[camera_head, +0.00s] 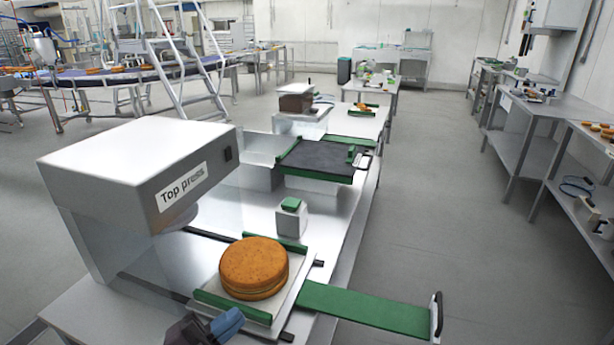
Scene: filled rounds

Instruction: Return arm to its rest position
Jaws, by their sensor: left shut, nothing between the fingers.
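My left gripper (213,326) shows at the bottom edge, low and left of centre, with dark and blue parts. It is shut with nothing held, and part of it is cut off by the frame. It is in front of the white plate (301,289) and apart from the round, golden-brown filled cake (254,267). The cake sits on the plate between two green rails (232,306). My right gripper is not in view.
A grey machine labelled "Top press" (140,170) stands at the left of the steel table. A green slide with a handle (365,309) sticks out to the right. A small block with a green top (291,217) and a dark tray (318,160) are behind. Open floor lies right.

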